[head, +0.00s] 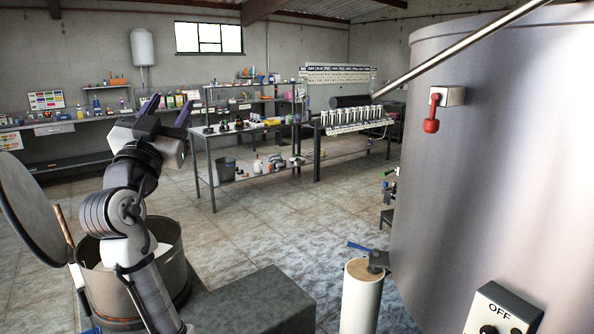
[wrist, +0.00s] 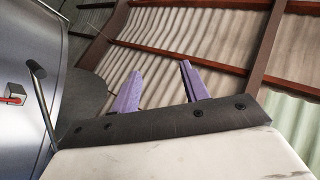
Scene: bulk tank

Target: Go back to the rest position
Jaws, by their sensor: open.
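My gripper (head: 166,106) is raised at the left of the head view, with its purple fingers apart and nothing between them. In the wrist view, the two purple fingers of my gripper (wrist: 158,85) stand apart against the corrugated roof. My arm rises from the bottom left of the head view and is bent upward. It touches nothing that I can see at its end.
A large steel tank (head: 500,150) with a red handle (head: 431,122) fills the right. An open round vessel (head: 172,262) with a raised lid (head: 32,215) stands behind my arm. Work tables (head: 215,150) stand further back. Tiled floor (head: 270,225) lies clear in the middle.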

